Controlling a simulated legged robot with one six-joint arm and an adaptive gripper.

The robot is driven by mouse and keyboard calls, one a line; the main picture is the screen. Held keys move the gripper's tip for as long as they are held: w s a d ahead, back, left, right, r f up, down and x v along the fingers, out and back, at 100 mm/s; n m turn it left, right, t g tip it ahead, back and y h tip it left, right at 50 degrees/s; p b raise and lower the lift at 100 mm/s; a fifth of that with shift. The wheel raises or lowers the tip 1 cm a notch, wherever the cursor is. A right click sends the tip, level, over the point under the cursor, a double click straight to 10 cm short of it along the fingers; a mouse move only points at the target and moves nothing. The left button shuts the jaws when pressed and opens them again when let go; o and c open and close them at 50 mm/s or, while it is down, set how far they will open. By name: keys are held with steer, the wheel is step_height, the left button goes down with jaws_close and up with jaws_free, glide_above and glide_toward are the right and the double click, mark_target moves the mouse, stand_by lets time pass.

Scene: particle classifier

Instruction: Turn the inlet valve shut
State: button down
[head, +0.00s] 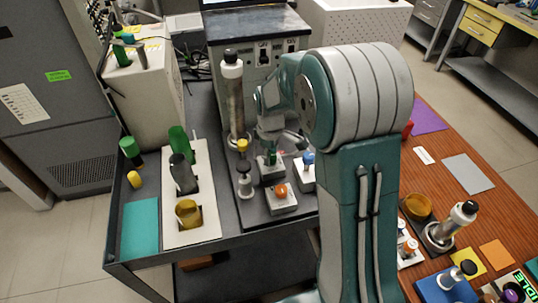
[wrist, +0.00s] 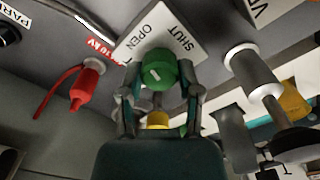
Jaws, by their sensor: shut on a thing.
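The valve is a green round knob (wrist: 159,68) in front of a white plate (wrist: 160,32) marked OPEN and SHUT in the wrist view. A small white mark shows on the knob; I cannot tell which word it points to. My gripper (wrist: 160,77) is shut on the knob, one finger on each side. A yellow part (wrist: 158,120) shows between the fingers, below the knob. In the head view, my gripper (head: 270,152) is small and reaches down to the dark bench behind my arm, with a bit of green between its fingers.
A red plug with a cable (wrist: 88,83) is left of the gripper, and a grey cylinder (wrist: 252,72) stands to the right. In the head view, a tall column (head: 232,97) and an orange-knobbed block (head: 282,196) stand close by.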

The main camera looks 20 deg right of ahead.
steer(key=m, duration=0.7)
steer(key=shift+s+d+f, duration=0.15)
steer(key=shift+s+f, duration=0.05)
steer(key=shift+f, duration=0.05)
steer(key=m, duration=0.4)
steer(key=shift+m, duration=2.1)
steer(key=shift+c, duration=1.5)
jaws_free()
steer(key=shift+r, duration=0.1)
steer(key=shift+w+r, duration=0.1)
